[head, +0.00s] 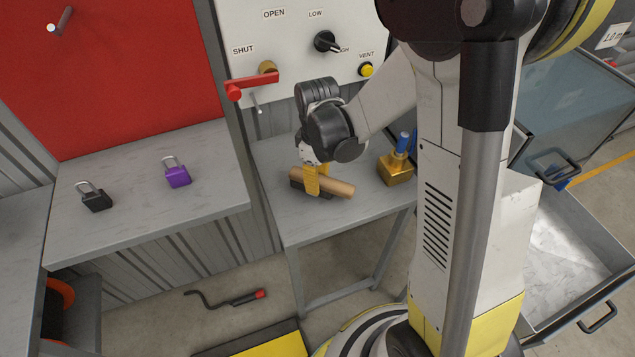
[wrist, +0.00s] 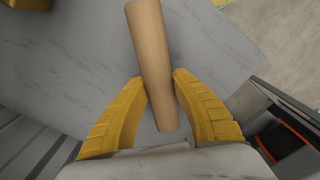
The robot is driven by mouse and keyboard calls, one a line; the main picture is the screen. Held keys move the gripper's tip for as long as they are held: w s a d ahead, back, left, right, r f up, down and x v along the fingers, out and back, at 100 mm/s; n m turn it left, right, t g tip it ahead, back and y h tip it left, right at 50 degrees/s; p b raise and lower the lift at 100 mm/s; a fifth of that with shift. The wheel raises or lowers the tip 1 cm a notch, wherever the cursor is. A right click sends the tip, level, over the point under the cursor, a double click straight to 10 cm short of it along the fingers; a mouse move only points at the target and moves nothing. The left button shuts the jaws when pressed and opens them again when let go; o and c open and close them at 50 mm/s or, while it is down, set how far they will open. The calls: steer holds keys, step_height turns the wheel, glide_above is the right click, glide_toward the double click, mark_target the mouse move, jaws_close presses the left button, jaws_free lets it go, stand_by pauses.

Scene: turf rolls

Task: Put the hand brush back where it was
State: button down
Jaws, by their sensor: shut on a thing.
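The hand brush (head: 338,188) is a light wooden bar with dark bristles under its left part, above the small grey table. My gripper (head: 311,182), with yellow fingers, reaches down over the brush's left part and is shut on it. In the wrist view the wooden body (wrist: 152,45) of the brush runs between the two yellow fingers (wrist: 160,82), and its bristles are hidden. The brush lies roughly level, at or just above the table top (head: 290,220). I cannot tell whether it touches.
A brass block with blue parts (head: 396,168) stands right of the brush. A red lever (head: 250,83) sticks out from the panel behind. Black (head: 95,197) and purple (head: 177,173) padlocks lie on the left bench. An open drawer (head: 570,240) is at the right.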

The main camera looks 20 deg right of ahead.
steer(key=c, duration=1.2)
jaws_free()
steer(key=shift+o, duration=0.2)
step_height(320, 180, up, 11)
steer(key=p, duration=0.5)
steer(key=s+r+m+t, duration=0.7)
steer(key=s+r+m, duration=0.2)
steer(key=s+r, duration=0.2)
steer(key=shift+s+a+r, duration=0.4)
steer(key=shift+a+r, duration=0.05)
steer(key=shift+r, duration=0.2)
